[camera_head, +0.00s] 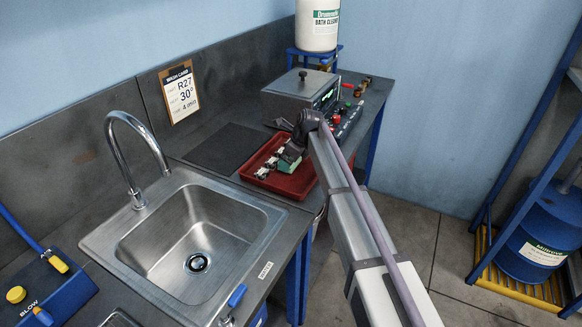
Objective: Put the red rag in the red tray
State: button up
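The red tray (296,186) lies on the grey bench to the right of the sink. A green block and several small pale or metallic pieces show in or over the tray. My arm reaches in from the lower right, and its dark end, with my gripper (296,146), is over the tray's right part. The fingers are small and partly hidden by the wrist, so I cannot tell whether they are open or what they hold. I cannot make out a red rag; the arm covers the tray's right edge.
A steel sink (145,258) with a tall tap (150,142) is left of the tray. A dark mat (226,148) lies behind it. A metal-topped unit (298,84) with controls stands at the back. A blue drum (545,235) sits on the right. The floor between is clear.

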jog(key=shift+r, duration=0.15)
jog(key=shift+f, duration=0.2)
jog(key=o, duration=0.5)
jog(key=p+v, duration=1.1)
jog(key=v, duration=0.1)
jog(key=shift+d+r, duration=0.1)
jog(key=shift+r, duration=0.1)
jog(key=s+d+n+h, duration=0.1)
jog(key=s+d+n, duration=0.5)
jog(key=s, duration=0.5)
jog(key=s+d+f+n+g+h, duration=0.1)
jog(key=s+d+n, duration=0.6)
jog(key=s+n, duration=0.2)
jog(key=s+d+n+h, duration=0.2)
jog(key=s+d+n, duration=0.5)
jog(key=s, duration=0.6)
jog(key=shift+s+d+f+n+g, duration=0.15)
jog(key=shift+s+d+n+g, duration=0.15)
jog(key=shift+g, duration=0.1)
